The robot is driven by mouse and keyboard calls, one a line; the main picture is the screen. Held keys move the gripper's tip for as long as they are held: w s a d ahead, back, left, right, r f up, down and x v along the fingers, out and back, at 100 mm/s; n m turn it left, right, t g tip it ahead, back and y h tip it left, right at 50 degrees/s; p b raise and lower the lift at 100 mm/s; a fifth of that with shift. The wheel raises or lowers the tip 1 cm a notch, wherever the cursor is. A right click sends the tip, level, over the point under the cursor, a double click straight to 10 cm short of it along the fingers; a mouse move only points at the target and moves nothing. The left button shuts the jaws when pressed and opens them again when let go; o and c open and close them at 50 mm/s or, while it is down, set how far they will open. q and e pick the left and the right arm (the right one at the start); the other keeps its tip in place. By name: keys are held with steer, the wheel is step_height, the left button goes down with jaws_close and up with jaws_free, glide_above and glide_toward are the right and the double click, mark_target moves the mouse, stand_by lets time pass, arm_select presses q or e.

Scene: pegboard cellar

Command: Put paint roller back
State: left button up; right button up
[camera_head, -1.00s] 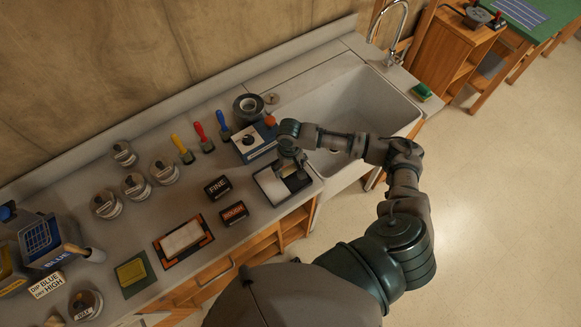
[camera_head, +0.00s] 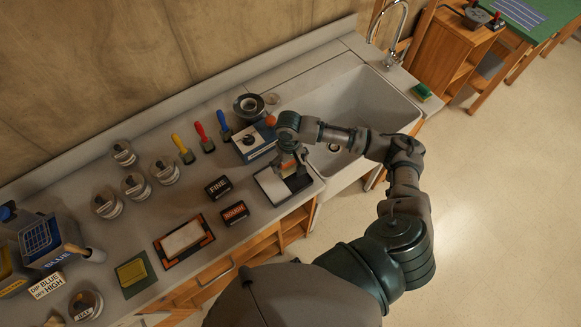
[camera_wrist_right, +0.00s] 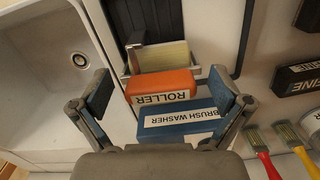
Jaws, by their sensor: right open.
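My right gripper (camera_head: 291,165) is over the back right of the paint tray (camera_head: 268,186) on the counter. In the right wrist view its two fingers (camera_wrist_right: 162,92) are spread wide, with nothing held between them. An orange block labelled ROLLER (camera_wrist_right: 160,86) lies between the fingers, with gaps on both sides. Just beyond it a cream roller sleeve (camera_wrist_right: 165,57) rests at the end of the dark ribbed part of the tray, beside a thin metal frame. I cannot tell whether block and sleeve are one piece. My left gripper is out of view.
A blue brush washer box (camera_wrist_right: 182,122) stands close beside the ROLLER block. The sink (camera_head: 330,115) is to the right. Brushes (camera_head: 202,137), FINE (camera_head: 217,187) and ROUGH (camera_head: 234,212) blocks and several jars (camera_head: 136,186) stand left on the counter.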

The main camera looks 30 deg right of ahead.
steer(key=r, duration=0.7)
steer(key=shift+w+a+r, duration=0.1)
steer(key=shift+a+r, duration=0.05)
steer(key=shift+a, duration=0.2)
steer(key=shift+d+r, duration=0.1)
steer(key=shift+r, duration=0.5)
steer(key=shift+d, duration=0.15)
steer(key=shift+d, duration=0.15)
steer(key=shift+a, duration=0.2)
